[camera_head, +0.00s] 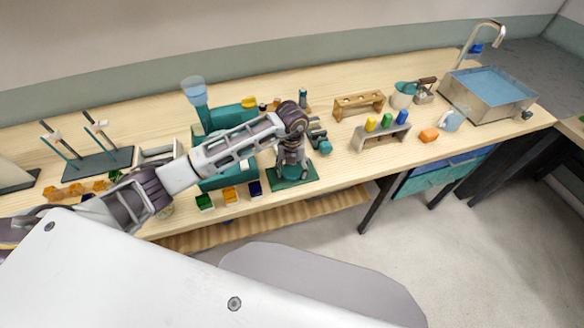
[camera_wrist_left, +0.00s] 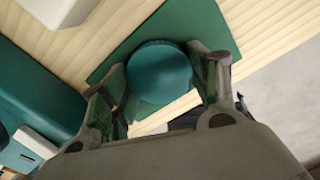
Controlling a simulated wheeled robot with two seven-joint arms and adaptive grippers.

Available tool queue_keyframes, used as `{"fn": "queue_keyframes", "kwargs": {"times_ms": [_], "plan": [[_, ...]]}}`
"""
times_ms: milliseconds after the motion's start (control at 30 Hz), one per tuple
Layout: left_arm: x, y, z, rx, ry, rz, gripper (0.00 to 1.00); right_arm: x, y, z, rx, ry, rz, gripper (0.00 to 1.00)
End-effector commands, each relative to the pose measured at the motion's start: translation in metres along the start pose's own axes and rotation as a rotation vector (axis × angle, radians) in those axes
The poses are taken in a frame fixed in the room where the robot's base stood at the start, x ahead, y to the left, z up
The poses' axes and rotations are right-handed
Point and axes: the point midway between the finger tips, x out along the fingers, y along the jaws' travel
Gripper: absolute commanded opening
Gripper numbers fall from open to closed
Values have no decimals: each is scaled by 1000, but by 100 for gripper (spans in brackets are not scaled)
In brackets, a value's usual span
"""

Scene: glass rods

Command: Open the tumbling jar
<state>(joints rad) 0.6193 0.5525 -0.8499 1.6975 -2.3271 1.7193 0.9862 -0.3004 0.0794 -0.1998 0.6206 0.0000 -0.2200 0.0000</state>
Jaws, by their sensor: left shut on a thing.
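A round teal lid (camera_wrist_left: 160,68), which looks like the top of the tumbling jar, shows from above in the left wrist view. It sits between the two fingers of my left gripper (camera_wrist_left: 160,92), which is shut on it. Beneath it is a square green mat (camera_wrist_left: 212,28) on the wooden bench. In the head view my left gripper (camera_head: 291,170) points down over the same mat (camera_head: 309,178). The jar's body is hidden under the lid and behind the gripper there. My right gripper is not in view.
A teal machine with a blue funnel (camera_head: 194,88) stands to the left of the mat. Coloured blocks (camera_head: 229,195) lie along the front edge.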

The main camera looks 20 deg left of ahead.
Motion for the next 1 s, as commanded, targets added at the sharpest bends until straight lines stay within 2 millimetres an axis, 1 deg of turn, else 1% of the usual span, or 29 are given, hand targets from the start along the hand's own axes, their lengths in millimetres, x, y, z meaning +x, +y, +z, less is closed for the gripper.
{"fn": "queue_keyframes", "kwargs": {"times_ms": [400, 433, 567, 600, 1000], "plan": [[4, 0, 0, 0, -1, 0, 32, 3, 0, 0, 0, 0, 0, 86], [3, 0, 0, 0, -1, 0, 63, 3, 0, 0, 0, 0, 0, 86], [3, 0, 0, 0, -1, 0, 80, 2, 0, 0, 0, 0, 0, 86], [3, 0, 0, 0, 0, 0, 82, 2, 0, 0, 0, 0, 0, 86], [2, 0, 0, 0, -1, 0, 82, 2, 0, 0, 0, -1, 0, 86]]}}
